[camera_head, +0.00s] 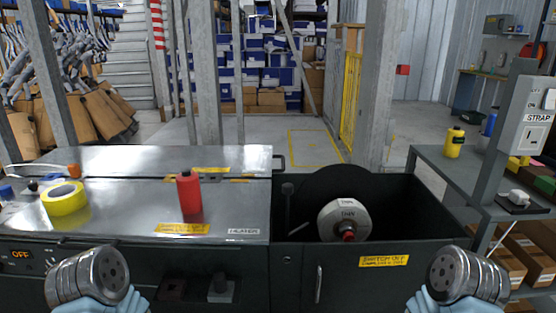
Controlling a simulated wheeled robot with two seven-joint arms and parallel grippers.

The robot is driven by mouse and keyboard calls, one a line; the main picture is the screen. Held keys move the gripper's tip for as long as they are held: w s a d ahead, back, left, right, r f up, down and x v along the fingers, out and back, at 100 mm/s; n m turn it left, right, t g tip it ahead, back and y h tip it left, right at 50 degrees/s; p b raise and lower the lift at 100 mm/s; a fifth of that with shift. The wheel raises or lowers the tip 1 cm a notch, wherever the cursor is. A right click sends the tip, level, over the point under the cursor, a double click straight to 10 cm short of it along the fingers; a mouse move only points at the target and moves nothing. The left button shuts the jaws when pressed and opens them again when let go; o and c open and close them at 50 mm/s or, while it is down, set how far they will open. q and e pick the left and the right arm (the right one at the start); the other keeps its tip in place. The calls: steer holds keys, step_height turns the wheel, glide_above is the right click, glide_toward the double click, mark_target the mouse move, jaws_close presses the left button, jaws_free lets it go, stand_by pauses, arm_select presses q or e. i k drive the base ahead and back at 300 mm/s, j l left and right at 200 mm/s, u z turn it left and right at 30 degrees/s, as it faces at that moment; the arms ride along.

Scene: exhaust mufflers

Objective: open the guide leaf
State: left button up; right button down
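The dark strapping machine has a shiny metal top with a seam across it, dividing a front plate (130,210) from a rear plate (130,158). Both lie flat. A small dark handle (280,161) sits at the rear plate's right end. I cannot tell which part is the guide leaf. To the right is an open-topped bay (410,205) with a white strap reel (343,219) inside. Metal cylindrical parts of my arms show at the bottom left and bottom right, short of the machine. No gripper fingers show.
A red bottle (190,194) and a yellow tape roll (65,198) stand on the front plate. A screwdriver (45,169) lies at its left. A grey post with a strap control box (531,130) and a side shelf (440,160) with a yellow bottle (454,142) stand right.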

mark_target(159, 159)
steer(key=l+u, duration=0.15)
steer(key=u, duration=0.55)
